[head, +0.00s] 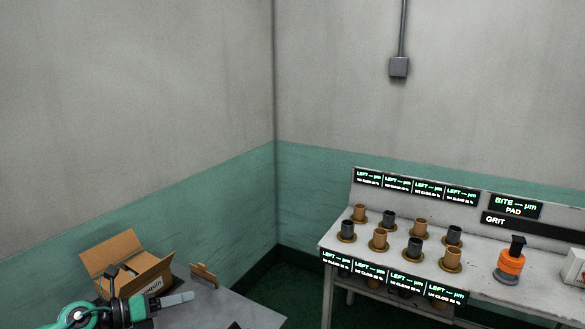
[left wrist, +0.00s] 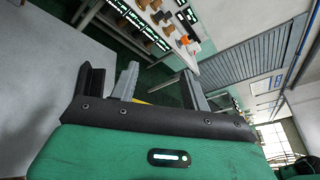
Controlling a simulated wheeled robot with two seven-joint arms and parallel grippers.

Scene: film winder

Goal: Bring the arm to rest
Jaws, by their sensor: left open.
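My left gripper (head: 178,300) is at the lower left of the head view, above the near grey table and in front of an open cardboard box. Its visible finger points right. In the left wrist view, my left gripper (left wrist: 145,85) is open with spread fingers, and I see nothing held between them. My green and black left arm comes in from the bottom left corner. My right gripper does not show in either view.
The open cardboard box (head: 141,267) and a small brown holder (head: 204,275) stand on the grey table (head: 245,315). At right, a bench (head: 400,239) carries several brown and black spools, and an orange and black device (head: 510,262). Green floor separates them.

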